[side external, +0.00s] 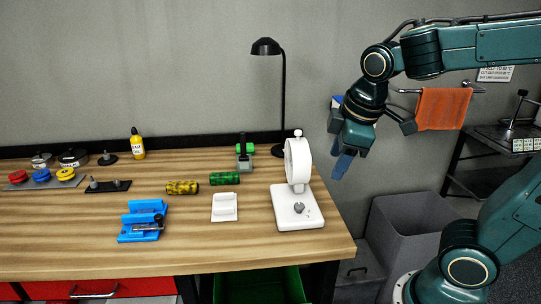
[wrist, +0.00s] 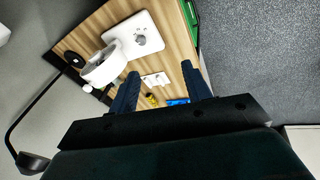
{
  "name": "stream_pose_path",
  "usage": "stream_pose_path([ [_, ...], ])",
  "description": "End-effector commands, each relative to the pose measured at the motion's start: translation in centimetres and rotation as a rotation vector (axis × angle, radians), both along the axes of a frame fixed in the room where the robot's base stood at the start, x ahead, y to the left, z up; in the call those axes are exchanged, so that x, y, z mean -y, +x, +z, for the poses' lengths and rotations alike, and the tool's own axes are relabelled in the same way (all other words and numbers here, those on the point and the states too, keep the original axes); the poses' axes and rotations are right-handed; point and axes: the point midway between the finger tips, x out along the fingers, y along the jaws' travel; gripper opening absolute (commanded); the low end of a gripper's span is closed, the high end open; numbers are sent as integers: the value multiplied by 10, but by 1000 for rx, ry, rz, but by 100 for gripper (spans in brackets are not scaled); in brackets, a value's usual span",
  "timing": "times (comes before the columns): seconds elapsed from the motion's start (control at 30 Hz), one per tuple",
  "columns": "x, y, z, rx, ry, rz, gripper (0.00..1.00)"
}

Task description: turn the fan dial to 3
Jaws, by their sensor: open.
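The white fan (side external: 298,165) stands upright near the right end of the wooden table, with a round head above a flat base. Its grey dial (side external: 299,208) sits on top of the base, towards the front. In the wrist view the fan (wrist: 105,64) is at the upper left and its dial (wrist: 141,40) shows on the base; the number it points to is too small to read. My gripper (side external: 343,163) is open and empty, in the air to the right of the fan and apart from it. Its fingers also show in the wrist view (wrist: 160,90).
A black lamp (side external: 283,95) stands behind the fan. A white switch plate (side external: 224,207), a blue clamp-like block (side external: 143,222) and green and yellow cylinders (side external: 182,187) lie left of it. A grey bin (side external: 405,228) stands off the table's right end.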

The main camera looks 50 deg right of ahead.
Motion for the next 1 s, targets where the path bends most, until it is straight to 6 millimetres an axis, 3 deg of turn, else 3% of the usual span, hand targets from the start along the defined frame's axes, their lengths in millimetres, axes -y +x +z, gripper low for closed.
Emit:
stream_pose_path([
  [0.6, 14, 98, -51, -379, -318, 658, 48],
  [0.8, 14, 119, -71, -492, -374, 835, 48],
  [1.0, 15, 127, -80, -543, -395, 917, 48],
])
